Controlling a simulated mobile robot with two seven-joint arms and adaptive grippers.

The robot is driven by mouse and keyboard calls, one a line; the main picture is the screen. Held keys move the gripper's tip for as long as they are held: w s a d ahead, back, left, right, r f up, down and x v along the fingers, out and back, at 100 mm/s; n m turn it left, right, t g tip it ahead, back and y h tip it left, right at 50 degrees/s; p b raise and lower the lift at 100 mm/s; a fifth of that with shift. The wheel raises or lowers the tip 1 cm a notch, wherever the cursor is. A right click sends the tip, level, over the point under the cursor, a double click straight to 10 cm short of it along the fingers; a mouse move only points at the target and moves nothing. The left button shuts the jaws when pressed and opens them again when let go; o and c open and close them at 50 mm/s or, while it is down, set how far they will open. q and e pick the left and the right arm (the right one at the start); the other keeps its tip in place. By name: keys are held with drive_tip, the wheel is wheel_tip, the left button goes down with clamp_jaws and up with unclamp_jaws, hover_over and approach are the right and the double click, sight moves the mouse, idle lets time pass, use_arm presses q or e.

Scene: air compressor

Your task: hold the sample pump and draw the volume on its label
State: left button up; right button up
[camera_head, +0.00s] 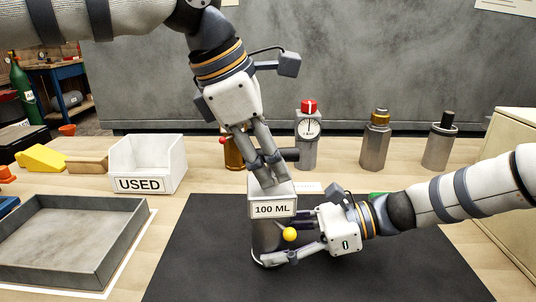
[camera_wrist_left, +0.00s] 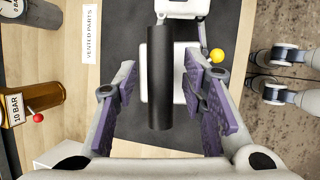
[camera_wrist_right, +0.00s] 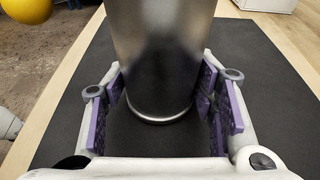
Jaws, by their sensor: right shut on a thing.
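The sample pump (camera_head: 264,236) stands upright on the black mat. It has a grey cylinder, a box-shaped top labelled "100 ML" and a yellow ball (camera_head: 290,234) at its side. Its black bar handle (camera_wrist_left: 160,75) lies across the top and shows partly in the head view (camera_head: 288,154). My left gripper (camera_head: 266,165) is above the pump, pointing down. Its fingers are open on either side of the handle, with gaps in the left wrist view. My right gripper (camera_wrist_right: 160,95) is shut on the lower cylinder from the right; its fingers lie on both sides.
The black mat (camera_head: 190,265) covers the middle front of the table. A grey tray (camera_head: 134,238) and a white "USED" bin (camera_head: 174,175) stand left. A gauge with a red knob (camera_head: 308,140) and metal fittings (camera_head: 376,145) stand behind. A pale box (camera_head: 517,170) is at right.

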drive_tip(key=shift+f, duration=0.1)
use_arm(q)
clamp_jaws()
wheel_tip(320, 180, up, 8)
drive_tip(key=shift+r, duration=0.1)
use_arm(e)
drive_tip(key=shift+s, duration=0.1)
use_arm(q)
unclamp_jaws()
drive_tip(key=v, duration=1.2)
